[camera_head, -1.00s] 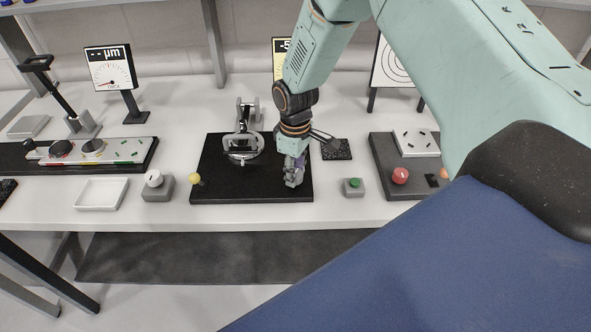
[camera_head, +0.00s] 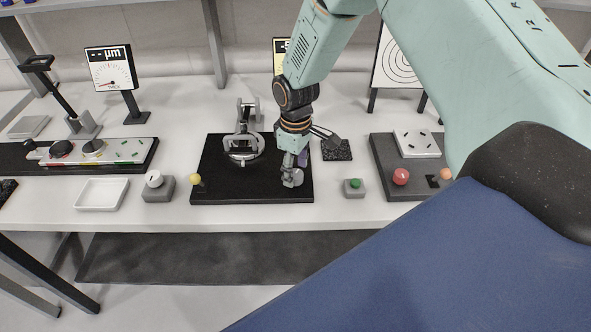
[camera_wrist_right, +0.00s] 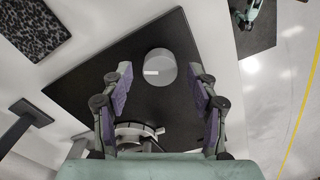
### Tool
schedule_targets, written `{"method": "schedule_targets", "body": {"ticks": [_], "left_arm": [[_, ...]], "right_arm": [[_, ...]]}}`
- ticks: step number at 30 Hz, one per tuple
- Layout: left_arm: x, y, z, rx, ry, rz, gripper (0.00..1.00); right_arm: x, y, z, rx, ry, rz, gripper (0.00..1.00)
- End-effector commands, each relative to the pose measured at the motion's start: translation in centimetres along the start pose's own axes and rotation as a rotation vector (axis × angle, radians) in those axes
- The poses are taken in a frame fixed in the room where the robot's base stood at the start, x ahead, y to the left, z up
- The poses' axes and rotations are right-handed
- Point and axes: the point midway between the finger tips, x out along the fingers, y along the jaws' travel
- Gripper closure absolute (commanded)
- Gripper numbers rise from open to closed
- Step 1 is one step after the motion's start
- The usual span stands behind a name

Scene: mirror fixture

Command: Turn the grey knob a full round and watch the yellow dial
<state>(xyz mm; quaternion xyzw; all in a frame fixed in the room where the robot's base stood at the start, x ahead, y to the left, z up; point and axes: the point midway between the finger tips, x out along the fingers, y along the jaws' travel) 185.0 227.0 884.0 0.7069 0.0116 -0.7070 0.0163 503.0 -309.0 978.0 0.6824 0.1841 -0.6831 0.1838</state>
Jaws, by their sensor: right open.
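The grey knob (camera_wrist_right: 160,66) is a round cylinder with a white mark on its top, on the black board (camera_wrist_right: 75,88). My right gripper (camera_wrist_right: 160,78) is open, its purple-padded fingers apart on either side of the knob in the wrist view. In the head view my right gripper (camera_head: 292,173) points down at the board's right part, largely covering the knob. The yellow dial (camera_head: 279,46) stands behind; my right arm hides most of it, leaving part of a "-5" readout. My left gripper is not in view.
A round mirror mount (camera_head: 243,147) stands left of my gripper on the board. A yellow ball-topped lever (camera_head: 195,179) is at the board's front left. A green button box (camera_head: 354,187) stands to the right. A dark textured pad (camera_head: 337,150) lies behind right.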

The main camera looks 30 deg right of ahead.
Motion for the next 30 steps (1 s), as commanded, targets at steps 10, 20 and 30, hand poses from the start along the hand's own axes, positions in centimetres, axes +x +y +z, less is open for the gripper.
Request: {"method": "schedule_targets", "body": {"ticks": [10,20,30], "left_arm": [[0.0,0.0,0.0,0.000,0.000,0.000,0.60],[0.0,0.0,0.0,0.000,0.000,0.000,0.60],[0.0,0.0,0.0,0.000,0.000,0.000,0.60]], "right_arm": [[-7.2,0.1,-0.1,0.001,0.006,0.003,0.41],[-10.7,0.0,0.0,0.001,0.002,0.001,0.41],[-10.8,0.0,0.0,0.001,0.002,0.001,0.41]]}}
